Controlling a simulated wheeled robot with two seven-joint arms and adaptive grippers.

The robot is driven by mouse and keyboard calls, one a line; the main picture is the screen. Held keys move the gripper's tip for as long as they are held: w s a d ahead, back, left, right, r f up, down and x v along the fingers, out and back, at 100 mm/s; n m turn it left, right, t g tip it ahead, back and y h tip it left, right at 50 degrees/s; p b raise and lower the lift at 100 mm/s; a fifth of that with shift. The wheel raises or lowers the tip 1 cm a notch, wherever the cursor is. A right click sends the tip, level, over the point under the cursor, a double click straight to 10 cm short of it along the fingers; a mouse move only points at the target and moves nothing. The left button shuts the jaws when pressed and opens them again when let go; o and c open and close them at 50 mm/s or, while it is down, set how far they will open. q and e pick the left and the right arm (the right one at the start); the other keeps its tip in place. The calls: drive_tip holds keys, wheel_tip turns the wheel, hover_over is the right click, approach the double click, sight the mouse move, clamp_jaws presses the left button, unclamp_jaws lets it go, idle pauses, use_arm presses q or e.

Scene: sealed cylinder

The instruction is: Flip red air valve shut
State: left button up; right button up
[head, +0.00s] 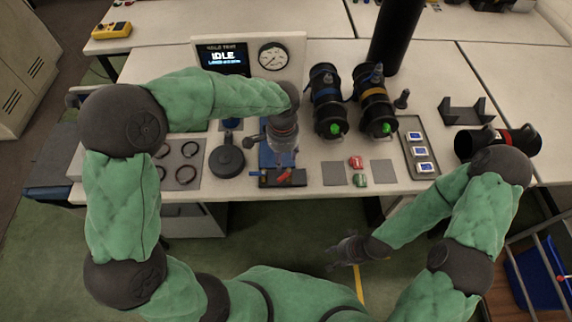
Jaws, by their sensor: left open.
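The red valve lever (284,177) sits on a dark valve block (297,179) at the front edge of the table, angled across it. A blue lever (257,173) lies at the block's left end. My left gripper (286,162) points down just above and behind the red lever, open. Whether its fingers touch the lever cannot be told. The gripper and wrist hide part of the blue plate (266,157) behind the block. My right gripper (340,256) hangs low in front of the table, away from the valve; its fingers are too small and dark to read.
A black round part (227,160) stands left of the valve. Two black cylinders (328,100) stand behind right.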

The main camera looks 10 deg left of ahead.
sight(283, 178)
use_arm(q)
drive_tip(key=f+b, duration=0.3)
drive_tip(key=f, duration=0.7)
drive_tip(key=shift+s+f, duration=0.2)
clamp_jaws()
